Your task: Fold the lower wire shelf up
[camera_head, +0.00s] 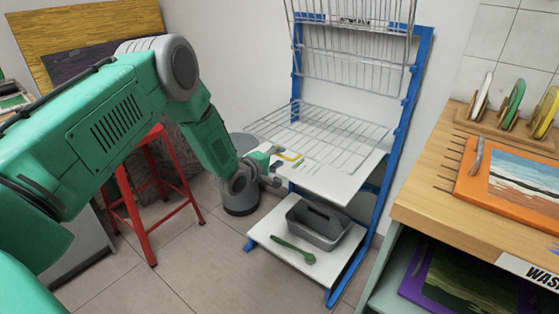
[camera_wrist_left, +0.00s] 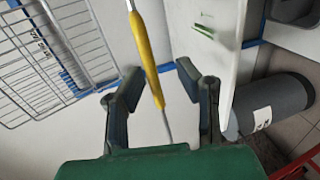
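The lower wire shelf (camera_head: 320,130) stands out flat from the blue rack (camera_head: 406,115) in the head view. A yellow grip (camera_head: 290,156) sits on its front rail. In the left wrist view the yellow grip (camera_wrist_left: 147,60) runs between the two dark fingers of my left gripper (camera_wrist_left: 156,88), with a gap on each side. The fingers are open. In the head view my left gripper (camera_head: 274,165) is at the shelf's front left edge, partly hidden by its own wrist. My right gripper is not in view.
A white board (camera_head: 340,186) lies just below the wire shelf. A lower white shelf (camera_head: 310,275) holds a grey caddy (camera_head: 318,226) and a green brush (camera_head: 293,249). A red stool (camera_head: 148,220) and grey bin (camera_head: 240,200) stand left. A wooden counter (camera_head: 425,195) stands right.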

